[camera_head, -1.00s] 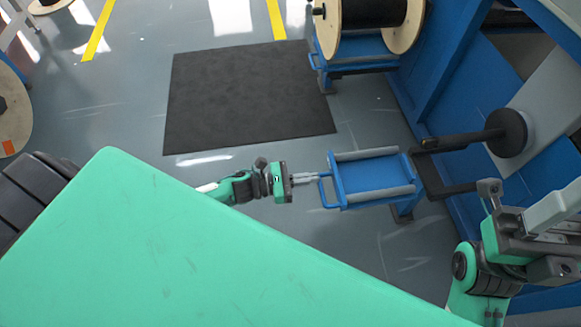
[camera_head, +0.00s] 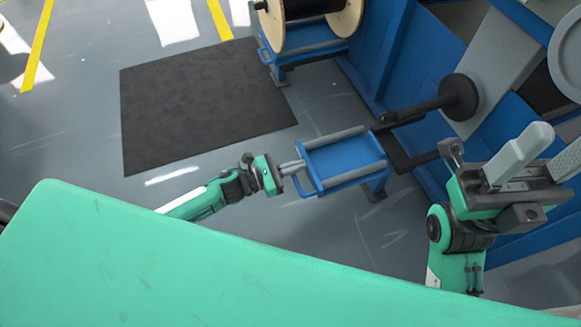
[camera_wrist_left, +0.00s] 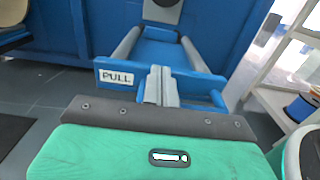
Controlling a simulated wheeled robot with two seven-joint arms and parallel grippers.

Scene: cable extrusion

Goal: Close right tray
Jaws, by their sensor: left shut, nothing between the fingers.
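The right tray (camera_head: 345,163) is a blue platform with grey rollers along two sides and a blue handle bar at its front. It stands out from the blue machine. My left gripper (camera_head: 302,163) is shut and empty, its fingertips at the tray's handle side. In the left wrist view the shut fingers (camera_wrist_left: 162,78) overlap the tray's front plate (camera_wrist_left: 190,80), beside its PULL label; whether they touch is unclear. The tray's bed (camera_wrist_left: 160,50) stretches away behind them. My right gripper (camera_head: 525,165) is at the right, away from the tray; its jaw state is unclear.
A black spindle arm (camera_head: 430,105) juts from the machine just behind the tray. A large cable reel (camera_head: 305,15) on a blue stand is at the back. A dark mat (camera_head: 200,105) lies on open grey floor to the left.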

